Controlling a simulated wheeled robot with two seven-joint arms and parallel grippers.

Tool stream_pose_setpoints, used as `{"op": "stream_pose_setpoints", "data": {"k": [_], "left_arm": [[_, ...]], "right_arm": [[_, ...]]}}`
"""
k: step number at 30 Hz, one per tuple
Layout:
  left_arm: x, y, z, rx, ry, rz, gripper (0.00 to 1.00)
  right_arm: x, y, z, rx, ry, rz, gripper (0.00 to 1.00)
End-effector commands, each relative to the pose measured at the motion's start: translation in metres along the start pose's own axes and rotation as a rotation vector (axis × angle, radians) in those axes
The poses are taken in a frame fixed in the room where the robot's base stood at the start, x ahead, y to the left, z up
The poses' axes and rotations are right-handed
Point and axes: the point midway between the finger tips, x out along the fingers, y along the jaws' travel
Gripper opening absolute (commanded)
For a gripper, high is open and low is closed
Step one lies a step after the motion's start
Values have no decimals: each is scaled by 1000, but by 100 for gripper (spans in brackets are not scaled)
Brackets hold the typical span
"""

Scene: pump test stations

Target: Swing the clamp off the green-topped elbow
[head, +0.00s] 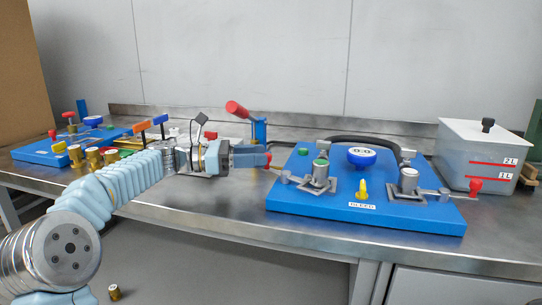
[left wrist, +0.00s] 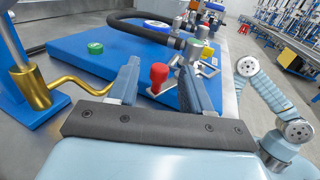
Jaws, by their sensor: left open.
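The green-topped elbow (head: 321,170) stands at the left of the blue board (head: 400,217), with a grey clamp (head: 317,184) around its foot. The clamp's arm runs left toward my left gripper (head: 268,159). In the left wrist view, the clamp's red knob (left wrist: 158,76) sits between the two open fingers of my left gripper (left wrist: 160,90), with gaps on both sides. My right gripper is not in view.
A second elbow (head: 408,180) has a clamp with a red knob (head: 476,185) at the right. A blue gauge (head: 362,156), yellow bleed valve (head: 362,190) and green disc (head: 304,151) are on the board. A red-handled pump (head: 237,109) stands behind my gripper; a tank (head: 480,150) stands right.

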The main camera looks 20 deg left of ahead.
Motion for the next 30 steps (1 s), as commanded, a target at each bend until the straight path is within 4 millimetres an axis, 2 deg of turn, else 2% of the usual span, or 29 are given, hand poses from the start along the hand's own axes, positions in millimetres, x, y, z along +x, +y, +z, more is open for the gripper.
{"op": "stream_pose_setpoints", "data": {"k": [3,10,15,23,26,28,30], "left_arm": [[-32,1,0,1,1,5,49],[-76,0,0,0,1,2,49],[-89,0,0,0,0,0,49],[-90,0,0,0,0,-1,49],[-89,-2,-1,27,4,6,34],[-87,-7,-2,113,16,32,23],[-85,-16,-3,277,41,76,12]], "right_arm": [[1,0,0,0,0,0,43],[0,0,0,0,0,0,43],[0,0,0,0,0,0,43],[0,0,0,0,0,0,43],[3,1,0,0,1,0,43],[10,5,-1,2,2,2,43],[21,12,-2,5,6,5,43]]}}
